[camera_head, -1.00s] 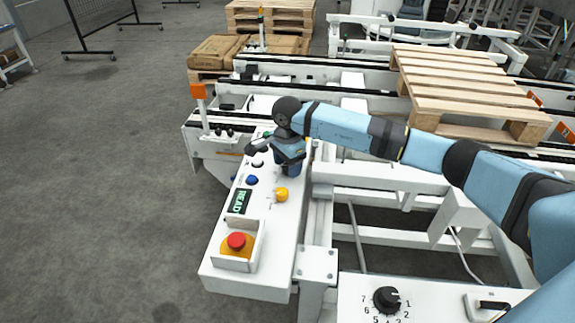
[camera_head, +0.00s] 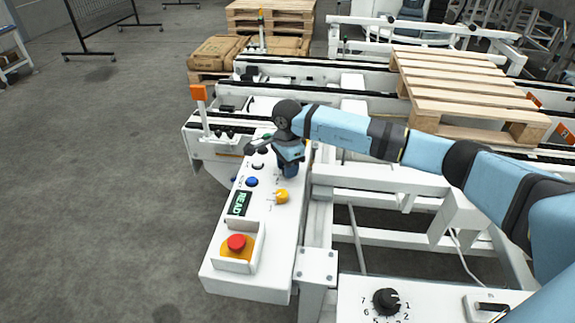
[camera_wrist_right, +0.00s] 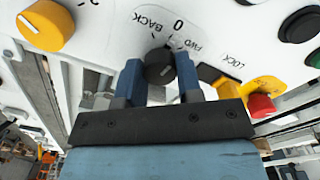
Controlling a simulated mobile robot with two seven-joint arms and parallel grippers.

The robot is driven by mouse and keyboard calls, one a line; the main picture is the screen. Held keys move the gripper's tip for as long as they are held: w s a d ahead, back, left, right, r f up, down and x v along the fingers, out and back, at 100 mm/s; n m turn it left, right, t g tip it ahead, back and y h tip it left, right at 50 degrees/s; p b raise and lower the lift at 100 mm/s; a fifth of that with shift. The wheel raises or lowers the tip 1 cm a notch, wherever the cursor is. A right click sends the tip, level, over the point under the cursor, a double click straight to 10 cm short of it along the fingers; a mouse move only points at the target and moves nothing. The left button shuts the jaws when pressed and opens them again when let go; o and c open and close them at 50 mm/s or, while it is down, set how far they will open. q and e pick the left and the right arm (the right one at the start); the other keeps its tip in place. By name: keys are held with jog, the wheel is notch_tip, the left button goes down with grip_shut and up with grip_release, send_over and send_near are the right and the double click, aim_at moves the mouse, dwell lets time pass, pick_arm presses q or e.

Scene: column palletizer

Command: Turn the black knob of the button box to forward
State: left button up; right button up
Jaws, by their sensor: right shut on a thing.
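The white button box (camera_head: 262,272) stands in the middle of the head view. My right gripper (camera_head: 290,172) reaches over its far right part. The wrist view shows its two blue fingers (camera_wrist_right: 160,82) shut on the sides of the black knob (camera_wrist_right: 159,66). The labels BACK, 0 and FWD are printed around this knob. A pale mark shows at the knob's edge near 0 and FWD, but its exact setting is hard to tell. In the head view the gripper hides the knob. My left gripper is not in view.
A numbered black dial (camera_head: 386,300) sits on a nearer panel. A wooden pallet (camera_head: 465,85) lies on the conveyor at right.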

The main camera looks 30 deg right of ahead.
jog(key=m+p, duration=0.1)
jog(key=m, duration=0.2)
jog(key=shift+r, duration=0.1)
jog(key=m, duration=0.3)
jog(key=shift+p, duration=0.4)
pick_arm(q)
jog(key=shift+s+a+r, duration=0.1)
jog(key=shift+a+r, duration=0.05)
pick_arm(e)
jog(key=shift+m, duration=0.7)
jog(key=o, duration=0.9)
jog(key=shift+o, duration=0.2)
pick_arm(q)
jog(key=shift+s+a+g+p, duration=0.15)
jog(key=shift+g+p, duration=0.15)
jog(key=shift+p, duration=0.55)
pick_arm(e)
notch_tip(320, 180, up, 14)
jog(key=shift+f, duration=0.2)
